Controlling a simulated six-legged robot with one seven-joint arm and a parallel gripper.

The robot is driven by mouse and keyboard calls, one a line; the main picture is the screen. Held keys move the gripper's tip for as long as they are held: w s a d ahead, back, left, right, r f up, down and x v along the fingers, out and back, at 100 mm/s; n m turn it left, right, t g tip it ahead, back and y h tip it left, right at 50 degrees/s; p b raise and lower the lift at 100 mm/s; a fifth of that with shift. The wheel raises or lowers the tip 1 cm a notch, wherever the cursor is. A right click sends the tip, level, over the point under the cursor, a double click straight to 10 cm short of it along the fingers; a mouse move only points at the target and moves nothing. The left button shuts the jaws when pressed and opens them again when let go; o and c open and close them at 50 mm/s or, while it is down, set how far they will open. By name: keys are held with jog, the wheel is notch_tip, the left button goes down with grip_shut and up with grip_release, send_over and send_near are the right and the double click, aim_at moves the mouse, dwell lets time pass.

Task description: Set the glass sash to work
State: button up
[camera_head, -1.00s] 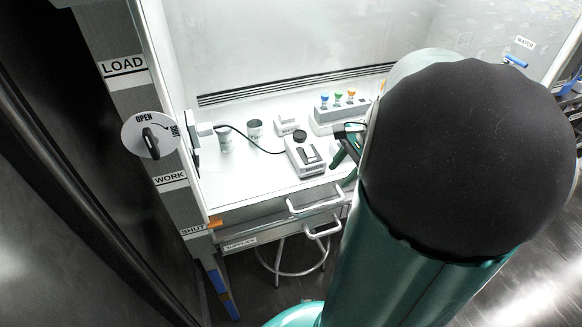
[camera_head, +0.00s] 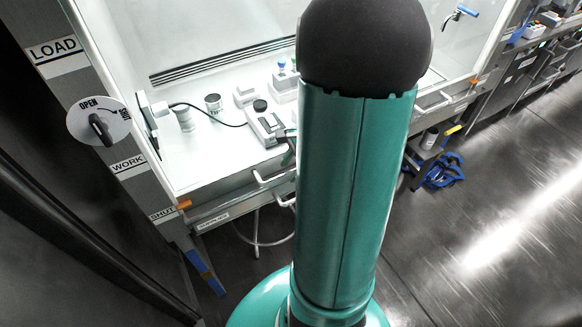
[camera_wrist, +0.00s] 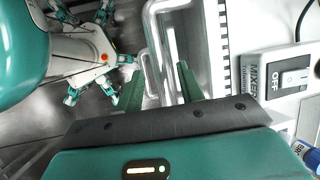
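The clear glass sash (camera_head: 200,30) fronts the cabinet. Its left post carries the labels LOAD (camera_head: 55,49), WORK (camera_head: 128,163) and SHUT (camera_head: 162,213). An orange marker (camera_head: 183,205) sits level with SHUT. Two pale bar handles show at the cabinet front, an upper one (camera_head: 272,178) and a lower one (camera_head: 285,200); I cannot tell for certain which belongs to the sash. In the wrist view my gripper (camera_wrist: 158,74) is open, its green fingers apart, with a pale handle (camera_wrist: 172,45) ahead of and between them. Contact is not visible. My arm hides most of the gripper in the head view.
A dial (camera_head: 98,122) marked OPEN is on the left post. Inside stand a mixer (camera_head: 266,125) with its switch reading OFF (camera_wrist: 291,80), cups (camera_head: 213,103) and a bottle rack (camera_head: 284,80). A stool (camera_head: 258,238) stands below. Open floor (camera_head: 480,230) lies right.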

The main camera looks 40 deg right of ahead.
jog(key=shift+w+a+f, duration=0.1)
jog(key=shift+f, duration=0.15)
grip_shut()
notch_tip(320, 180, up, 20)
dwell(0.5)
grip_release()
jog(key=shift+r, duration=0.1)
jog(key=v, duration=1.3)
jog(key=shift+r, duration=0.3)
